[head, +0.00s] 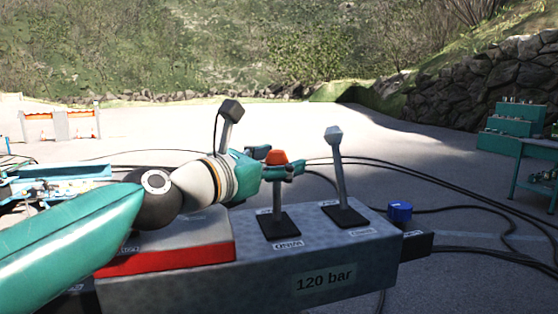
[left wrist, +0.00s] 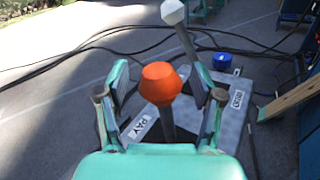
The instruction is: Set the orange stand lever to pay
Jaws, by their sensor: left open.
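The orange-knobbed stand lever (head: 277,158) rises from a black slotted plate on the grey control box (head: 345,277). My left gripper (head: 283,170) is at the height of its knob, with its fingers around it. In the left wrist view the orange knob (left wrist: 160,84) stands between the two open fingers of my left gripper (left wrist: 160,100), with gaps on both sides. A label reading PAY (left wrist: 140,128) lies at the lower left of the lever's shaft. The lever's upper shaft is partly hidden by my gripper in the head view. My right gripper is not in view.
A blue knob (head: 399,211) sits at the box's right end. Black cables (head: 450,190) lie on the ground beyond.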

